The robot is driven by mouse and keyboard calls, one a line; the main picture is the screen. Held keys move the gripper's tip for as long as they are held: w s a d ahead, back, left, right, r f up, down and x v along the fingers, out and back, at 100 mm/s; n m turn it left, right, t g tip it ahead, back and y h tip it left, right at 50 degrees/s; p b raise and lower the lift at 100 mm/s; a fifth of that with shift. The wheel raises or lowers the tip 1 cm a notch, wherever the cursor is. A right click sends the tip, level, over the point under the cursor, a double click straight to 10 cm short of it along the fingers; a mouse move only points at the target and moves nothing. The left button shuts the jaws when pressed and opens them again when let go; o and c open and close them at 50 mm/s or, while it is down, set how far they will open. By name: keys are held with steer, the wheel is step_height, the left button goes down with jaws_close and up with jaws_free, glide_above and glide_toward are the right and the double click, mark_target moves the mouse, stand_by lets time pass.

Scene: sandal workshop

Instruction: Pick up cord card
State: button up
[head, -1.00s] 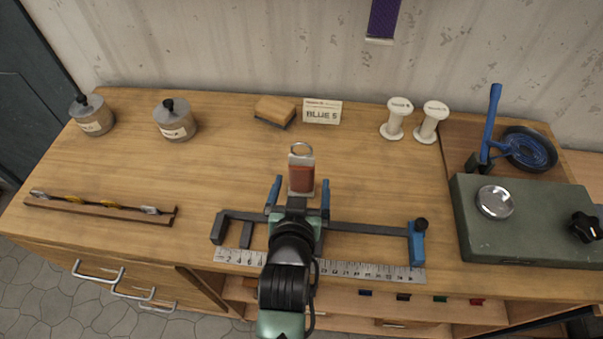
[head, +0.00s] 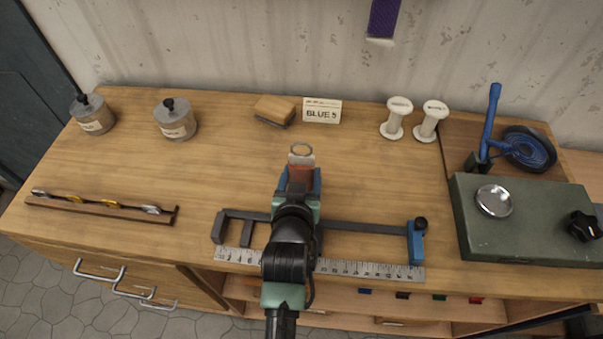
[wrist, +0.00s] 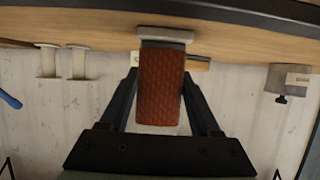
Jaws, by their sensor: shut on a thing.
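The cord card (head: 301,160) is a small grey piece wound with red-brown cord, with a metal ring at its far end. It is near the middle of the bench in the head view. My gripper (head: 300,180) is shut on it, one blue finger on each side. In the wrist view the cord card (wrist: 162,88) shows its woven red-brown face and a pale grey end between my fingers. I cannot tell whether it touches the bench. My arm hides the part nearest me.
White spools (head: 397,118) are at back right, a green box (head: 530,225) at right. A dark bar fixture (head: 365,228) and ruler (head: 360,269) lie in front.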

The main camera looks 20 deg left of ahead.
steer(key=shift+c, duration=1.3)
steer(key=shift+r, duration=0.1)
step_height(320, 180, up, 10)
steer(key=shift+f, duration=0.1)
stand_by(0.4)
